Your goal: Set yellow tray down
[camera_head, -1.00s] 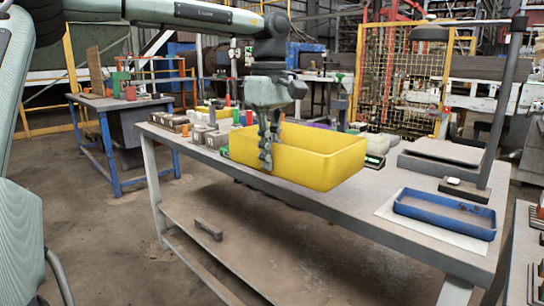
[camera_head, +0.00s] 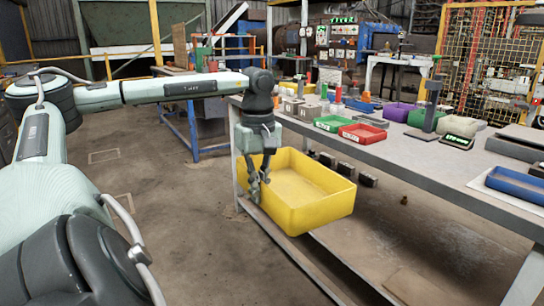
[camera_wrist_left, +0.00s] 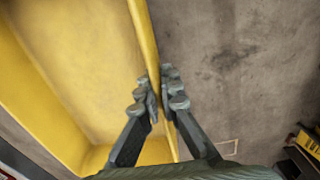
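The yellow tray (camera_head: 322,212) is an open rectangular bin in front of the long grey table, below the tabletop's height. It looks empty and roughly level, and I cannot tell whether it touches the lower shelf. My left gripper (camera_head: 258,185) points down at the tray's left end. In the left wrist view the fingers (camera_wrist_left: 160,100) are on both sides of the tray's wall (camera_wrist_left: 147,45), one inside and one outside, shut on it. Much of the tray (camera_wrist_left: 70,60) fills the left of that view. My right gripper is not in view.
The tabletop (camera_head: 420,155) holds a green bin (camera_head: 333,124), a red bin (camera_head: 362,133), a purple bin (camera_head: 398,112) and a blue tray (camera_head: 520,186). Dark boxes (camera_head: 345,168) sit on the lower shelf. Bare floor (camera_head: 185,225) lies left of the tray.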

